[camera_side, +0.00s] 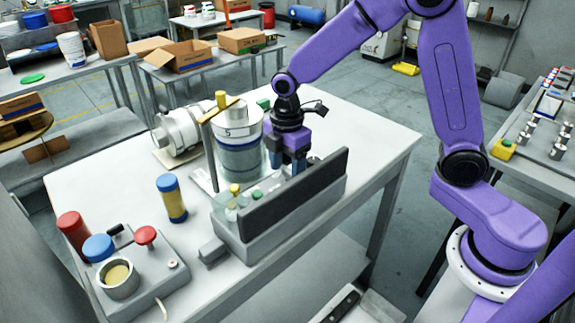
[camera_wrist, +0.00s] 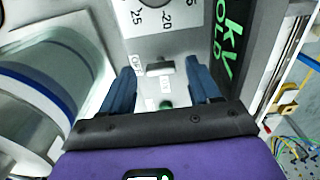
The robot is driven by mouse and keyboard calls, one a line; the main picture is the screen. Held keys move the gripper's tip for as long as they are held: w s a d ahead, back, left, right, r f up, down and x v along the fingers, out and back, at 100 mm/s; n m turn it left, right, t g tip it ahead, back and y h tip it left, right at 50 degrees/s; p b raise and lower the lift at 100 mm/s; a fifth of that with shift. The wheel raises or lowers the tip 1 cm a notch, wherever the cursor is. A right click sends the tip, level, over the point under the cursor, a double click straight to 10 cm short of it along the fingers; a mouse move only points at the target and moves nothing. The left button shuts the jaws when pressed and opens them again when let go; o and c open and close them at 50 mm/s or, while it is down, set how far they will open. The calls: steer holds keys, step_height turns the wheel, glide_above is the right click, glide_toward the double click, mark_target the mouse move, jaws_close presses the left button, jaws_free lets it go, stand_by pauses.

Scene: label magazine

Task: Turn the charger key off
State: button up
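The charger (camera_side: 262,243) is a grey box with a dark upright panel on the white table. In the wrist view its key (camera_wrist: 160,66) is a small grey and black bar on the pale top face. The key lies crosswise, with an OFF label at its left and an ON label below it. In the side view I cannot make out the key behind the panel and fingers. My gripper (camera_wrist: 162,70) is open, pointing down, with a blue finger on each side of the key and gaps between. It also shows over the charger in the side view (camera_side: 287,166).
A numbered dial (camera_wrist: 158,10) and a green round part (camera_wrist: 166,104) flank the key. The dark panel (camera_wrist: 236,45) with green lettering stands close to the right finger. A large clear-walled cylinder (camera_side: 238,150) stands behind the charger. A blue-and-yellow cylinder (camera_side: 172,199) stands left.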

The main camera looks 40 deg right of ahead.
mark_target(288, 172)
step_height(288, 172, up, 17)
steer(key=shift+r, duration=0.2)
stand_by(0.6)
steer(key=shift+s, duration=0.1)
steer(key=s+d+f+m, duration=0.2)
steer(key=s+f, duration=0.2)
steer(key=s, duration=0.4)
steer(key=s+d+f+m, duration=0.1)
steer(key=s+d+f, duration=0.1)
steer(key=s, duration=0.7)
steer(key=s+d+f+m, duration=0.2)
steer(key=s+f, duration=0.3)
steer(key=s, duration=0.4)
steer(key=shift+d+f+m, duration=0.3)
steer(key=shift+d+f, duration=0.05)
